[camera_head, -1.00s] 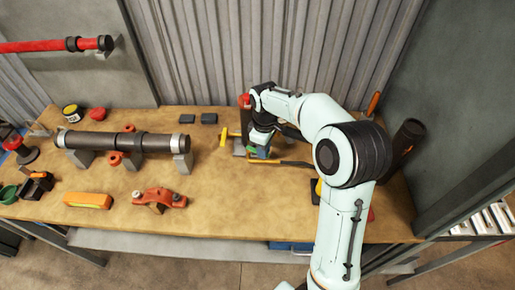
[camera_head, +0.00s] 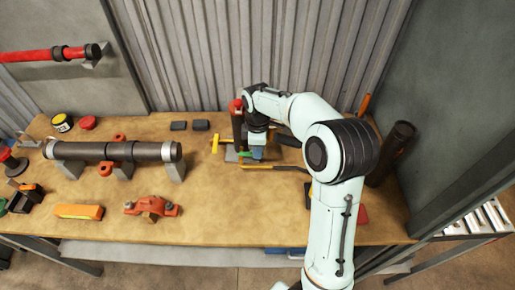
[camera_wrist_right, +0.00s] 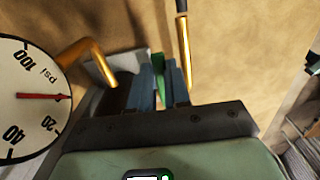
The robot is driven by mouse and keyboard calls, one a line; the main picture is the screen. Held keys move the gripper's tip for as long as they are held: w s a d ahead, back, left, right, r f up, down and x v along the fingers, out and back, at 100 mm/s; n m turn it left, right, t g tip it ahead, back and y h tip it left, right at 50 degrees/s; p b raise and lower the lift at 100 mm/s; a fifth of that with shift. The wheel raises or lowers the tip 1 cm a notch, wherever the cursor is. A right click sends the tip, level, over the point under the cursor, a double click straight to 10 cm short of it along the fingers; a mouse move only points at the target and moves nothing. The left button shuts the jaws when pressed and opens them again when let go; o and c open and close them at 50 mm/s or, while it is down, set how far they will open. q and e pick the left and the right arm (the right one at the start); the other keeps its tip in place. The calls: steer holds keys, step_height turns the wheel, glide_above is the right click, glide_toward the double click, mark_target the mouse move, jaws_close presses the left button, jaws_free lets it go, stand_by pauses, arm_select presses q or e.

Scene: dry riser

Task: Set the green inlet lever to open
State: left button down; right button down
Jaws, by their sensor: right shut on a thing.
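The green inlet lever (camera_wrist_right: 159,68) shows as a narrow green strip between the blue fingers of my right gripper (camera_wrist_right: 162,84) in the right wrist view. The right gripper is shut on it; the fingers hide much of the lever. In the head view, the right gripper (camera_head: 257,153) is low over the bench beside the upright riser fitting, and a bit of green lever (camera_head: 245,154) shows at its left. The lever's exact angle is hard to tell. My left gripper is not in view.
A pressure gauge (camera_wrist_right: 30,97) is close at the left of the wrist view. A yellow handle (camera_head: 216,143) and a yellow-ended rod (camera_head: 270,167) lie near the gripper. A dark pipe (camera_head: 110,151) rests on supports at left. The front middle of the bench (camera_head: 235,210) is clear.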

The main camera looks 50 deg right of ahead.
steer(key=c, duration=1.1)
jaws_free()
steer(key=shift+r, duration=0.1)
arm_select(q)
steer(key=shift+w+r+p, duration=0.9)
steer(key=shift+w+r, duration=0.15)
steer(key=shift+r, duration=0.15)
arm_select(e)
step_height(320, 180, up, 13)
steer(key=shift+r, duration=0.15)
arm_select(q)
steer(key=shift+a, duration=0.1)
arm_select(e)
steer(key=shift+a, duration=0.1)
